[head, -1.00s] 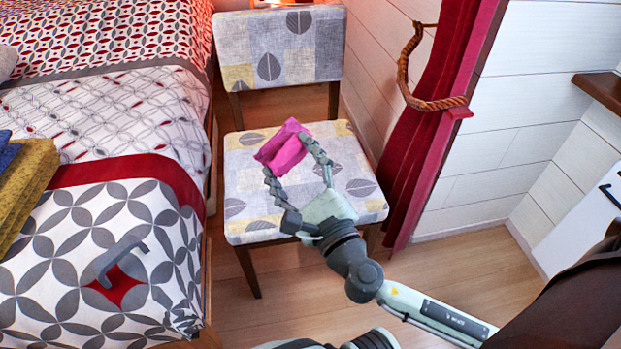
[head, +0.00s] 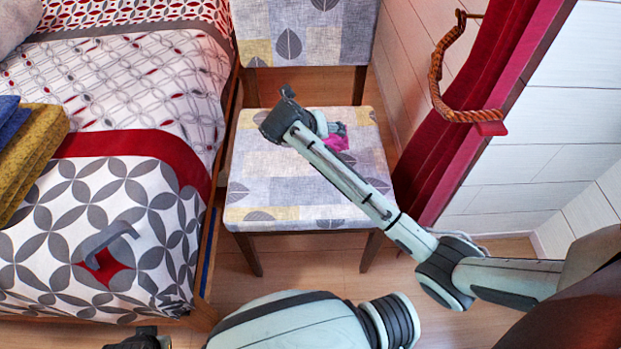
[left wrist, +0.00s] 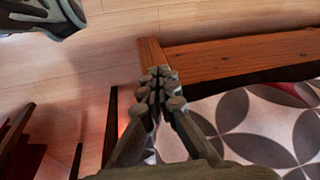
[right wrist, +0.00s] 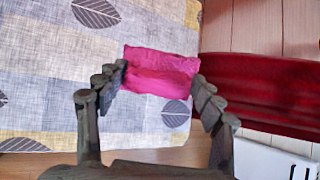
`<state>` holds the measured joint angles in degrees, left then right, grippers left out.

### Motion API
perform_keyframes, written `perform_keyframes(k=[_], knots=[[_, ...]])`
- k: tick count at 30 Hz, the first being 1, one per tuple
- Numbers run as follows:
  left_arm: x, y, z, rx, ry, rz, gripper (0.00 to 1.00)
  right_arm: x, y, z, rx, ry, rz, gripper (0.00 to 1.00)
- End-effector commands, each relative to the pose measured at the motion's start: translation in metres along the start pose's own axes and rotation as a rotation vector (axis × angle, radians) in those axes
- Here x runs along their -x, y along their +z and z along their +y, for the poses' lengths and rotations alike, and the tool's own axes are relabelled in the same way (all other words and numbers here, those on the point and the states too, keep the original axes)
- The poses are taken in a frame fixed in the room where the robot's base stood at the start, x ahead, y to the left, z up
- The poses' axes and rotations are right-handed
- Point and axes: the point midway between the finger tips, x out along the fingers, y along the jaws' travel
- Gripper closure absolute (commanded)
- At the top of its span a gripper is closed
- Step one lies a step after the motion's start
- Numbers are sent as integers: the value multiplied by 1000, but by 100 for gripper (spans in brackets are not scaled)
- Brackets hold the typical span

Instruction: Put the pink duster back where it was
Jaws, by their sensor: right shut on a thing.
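The pink duster (right wrist: 160,82) is a folded magenta cloth between the fingers of my right gripper (right wrist: 162,90), which is shut on it over the leaf-patterned chair seat (right wrist: 50,75). In the head view only a bit of the duster (head: 337,143) shows behind my right arm, over the right half of the chair seat (head: 270,190). I cannot tell whether the duster touches the seat. My left gripper (left wrist: 158,78) has its fingers together and is empty, near the wooden bed frame.
The patterned bed (head: 120,110) is left of the chair, with folded yellow and blue cloths (head: 35,150) and a grey hooked object (head: 105,240) on it. A red curtain (head: 450,130) with a rope tie hangs to the right. The chair's backrest (head: 305,35) stands behind the seat.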

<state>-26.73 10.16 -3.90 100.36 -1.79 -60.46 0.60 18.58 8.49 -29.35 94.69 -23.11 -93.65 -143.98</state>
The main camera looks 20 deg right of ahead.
Motion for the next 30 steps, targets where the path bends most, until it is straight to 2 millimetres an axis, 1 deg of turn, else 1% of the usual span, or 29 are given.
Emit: perform_keyframes(k=[1,3,5,6,9,12,14,17,20,27,30], knots=[[-4,4,1,-3,2,-7,100,6,3,20,-53,47,103,56],[-11,10,2,-6,4,-12,100,15,-4,47,-105,123,229,56],[-16,14,3,-9,6,-16,100,29,-9,68,-128,185,309,56],[-20,18,4,-11,6,-19,100,39,-12,80,-131,222,349,56],[-26,23,5,-14,8,-23,100,63,-16,101,-123,294,415,56],[-30,26,6,-16,9,-25,100,81,-18,113,-105,340,450,56],[-32,27,6,-16,9,-25,100,86,-20,115,-96,353,462,56],[-33,28,6,-17,9,-26,100,80,-23,111,-93,362,472,56],[-34,30,6,-19,9,-28,100,61,-28,98,-94,360,473,56],[-35,31,7,-19,9,-29,100,8,-40,63,-94,361,471,56],[-35,31,7,-19,9,-30,100,-7,-42,53,-93,363,469,56]])
